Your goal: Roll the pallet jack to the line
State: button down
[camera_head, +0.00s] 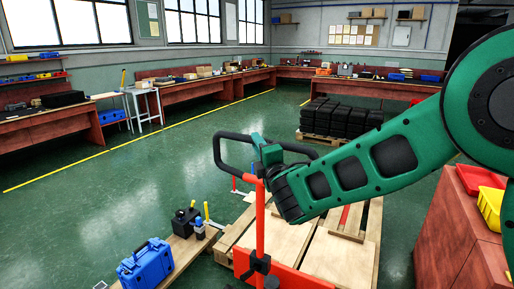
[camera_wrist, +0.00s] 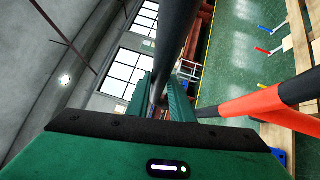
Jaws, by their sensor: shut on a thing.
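The pallet jack (camera_head: 260,222) stands in front of me, with an orange-red upright post and a black loop handle (camera_head: 218,150). Its red lower body is at the bottom of the head view. My gripper (camera_head: 268,155) is shut on the black handle bar near the top of the post. In the wrist view, the green fingers of my gripper (camera_wrist: 162,98) sit on both sides of the black bar (camera_wrist: 178,45). The orange fork of the handle (camera_wrist: 285,108) shows at the right there.
Wooden pallets (camera_head: 325,258) lie just beyond the jack. A blue case (camera_head: 146,264) and dark items stand on a low plank at left. A pallet of black crates (camera_head: 340,120) is farther back. A red cabinet (camera_head: 455,235) is at right. Green floor (camera_head: 120,185) is open at left.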

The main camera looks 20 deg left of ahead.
jog(key=shift+w+d+r, duration=0.15)
jog(key=shift+r, duration=0.2)
jog(key=c, duration=1.6)
grip_release()
jog(key=shift+d, duration=0.15)
jog(key=shift+o, duration=0.2)
jog(key=v, duration=1)
jog(key=shift+s+f, duration=0.15)
jog(key=shift+s, duration=0.2)
jog(key=shift+d, duration=0.15)
